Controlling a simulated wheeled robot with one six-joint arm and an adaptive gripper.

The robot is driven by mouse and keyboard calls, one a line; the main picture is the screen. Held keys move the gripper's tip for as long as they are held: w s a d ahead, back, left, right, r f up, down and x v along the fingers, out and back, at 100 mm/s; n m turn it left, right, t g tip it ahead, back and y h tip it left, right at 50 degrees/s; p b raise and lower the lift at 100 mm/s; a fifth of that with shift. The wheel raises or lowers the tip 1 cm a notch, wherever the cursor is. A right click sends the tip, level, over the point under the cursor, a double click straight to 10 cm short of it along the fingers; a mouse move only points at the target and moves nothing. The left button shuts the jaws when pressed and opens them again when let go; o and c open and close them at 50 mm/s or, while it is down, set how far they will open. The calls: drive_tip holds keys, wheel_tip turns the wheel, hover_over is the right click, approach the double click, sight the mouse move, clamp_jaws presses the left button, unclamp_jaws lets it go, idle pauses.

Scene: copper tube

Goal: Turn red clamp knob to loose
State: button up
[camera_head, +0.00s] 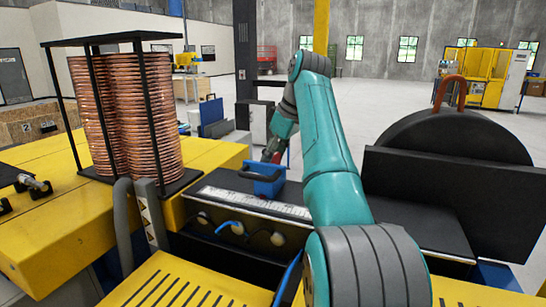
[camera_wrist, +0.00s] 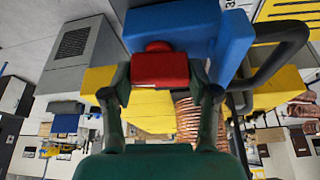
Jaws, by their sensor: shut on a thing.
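The red clamp knob (camera_wrist: 160,68) is a block-shaped piece on the blue clamp (camera_wrist: 180,25) in the wrist view. My gripper (camera_wrist: 162,84) has one finger on each side of the knob and is shut on it. In the head view the blue clamp (camera_head: 264,184) sits on the dark machine bed beside a ruled scale. My gripper (camera_head: 271,156) reaches it from behind, and only a small bit of red shows there. The knob's turn angle cannot be read from these frames.
A curved black handle (camera_wrist: 278,62) on the clamp lies close to my right finger in the wrist view. A caged copper coil stack (camera_head: 128,115) stands at left in the head view. A black disc (camera_head: 455,138) stands behind a dark plate at right.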

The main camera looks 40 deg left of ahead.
drive_tip(key=shift+f+n+g, duration=0.1)
drive_tip(key=shift+n+g, duration=0.3)
drive_tip(key=shift+n, duration=0.5)
drive_tip(key=o, duration=1.2)
drive_tip(key=shift+c, duration=0.2)
